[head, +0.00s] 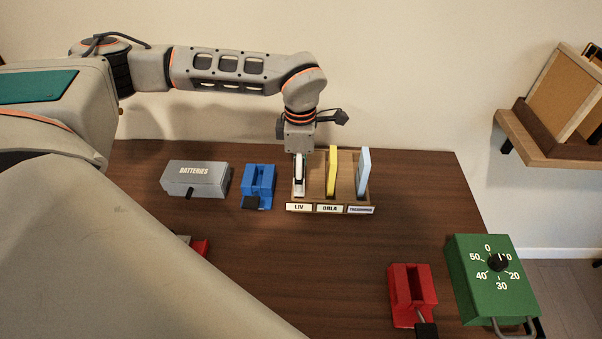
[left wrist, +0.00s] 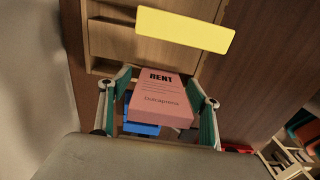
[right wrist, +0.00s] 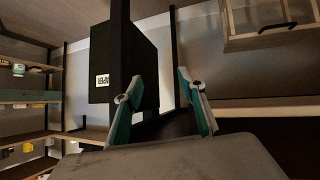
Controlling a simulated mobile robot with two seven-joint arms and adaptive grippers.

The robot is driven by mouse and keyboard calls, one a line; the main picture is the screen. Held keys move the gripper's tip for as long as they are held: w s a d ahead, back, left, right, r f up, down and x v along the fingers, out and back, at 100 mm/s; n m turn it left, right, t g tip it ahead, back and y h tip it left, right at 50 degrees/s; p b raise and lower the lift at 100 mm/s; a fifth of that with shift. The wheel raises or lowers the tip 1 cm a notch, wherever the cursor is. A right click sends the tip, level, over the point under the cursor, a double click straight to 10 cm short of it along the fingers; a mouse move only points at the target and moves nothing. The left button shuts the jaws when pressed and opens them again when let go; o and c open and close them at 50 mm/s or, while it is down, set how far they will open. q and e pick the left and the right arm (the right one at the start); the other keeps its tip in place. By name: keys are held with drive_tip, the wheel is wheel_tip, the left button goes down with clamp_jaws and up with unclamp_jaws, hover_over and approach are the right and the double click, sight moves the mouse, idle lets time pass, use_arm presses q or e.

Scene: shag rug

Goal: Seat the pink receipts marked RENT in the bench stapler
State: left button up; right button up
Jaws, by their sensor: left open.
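The pink receipts (left wrist: 160,98), marked RENT, stand between the fingers of my left gripper (left wrist: 162,112), with a small gap on each side. The gripper is open around them. In the head view my left gripper (head: 299,172) is down over the LIV slot of the wooden rack (head: 346,186), and the receipts are hidden. A blue device (head: 258,187) with a dark lever and a similar red one (head: 410,294) stand on the table; I cannot tell which is the bench stapler. My right gripper (right wrist: 163,105) is open and empty, away from the table.
A yellow pad (head: 332,172) and a light blue pad (head: 364,173) stand in the other rack slots. A grey BATTERIES box (head: 195,179) is at left, a green dial box (head: 492,281) at right. Another red object (head: 200,247) is partly behind my arm. The table's middle is clear.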

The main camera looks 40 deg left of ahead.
use_arm(q)
drive_tip(key=c, duration=1.2)
